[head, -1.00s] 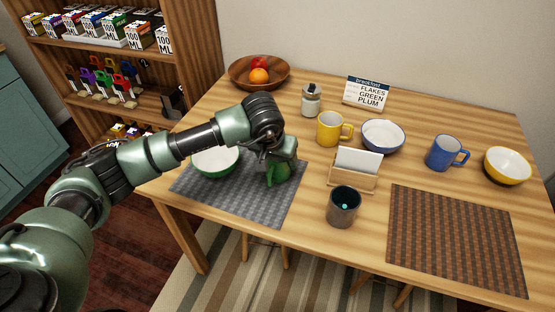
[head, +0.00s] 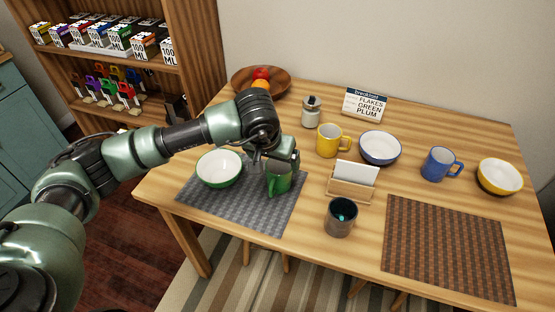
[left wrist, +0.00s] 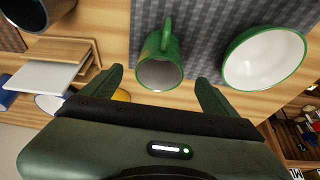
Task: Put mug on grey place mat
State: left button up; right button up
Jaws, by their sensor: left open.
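A green mug (head: 279,182) stands upright on the grey place mat (head: 250,208), near the mat's right side. A white bowl with a green outside (head: 219,169) sits to its left on the same mat. My left gripper (head: 280,160) is just above and behind the mug, partly covering its rim. In the left wrist view, the gripper's fingers (left wrist: 155,92) are spread apart, with the mug (left wrist: 160,60) ahead between them and seemingly clear of both. Its handle points away from the gripper. My right gripper is not in view.
Beside the mat stand a dark mug (head: 341,218) and a wooden napkin holder (head: 351,186). A yellow mug (head: 331,141), jar (head: 311,112), blue-white bowl (head: 380,148) and fruit bowl (head: 262,82) are farther back. The brown mat (head: 447,245) is empty.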

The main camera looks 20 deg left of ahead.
pick_arm(q)
jog(key=shift+p+v, duration=0.6)
jog(key=shift+v, duration=1.4)
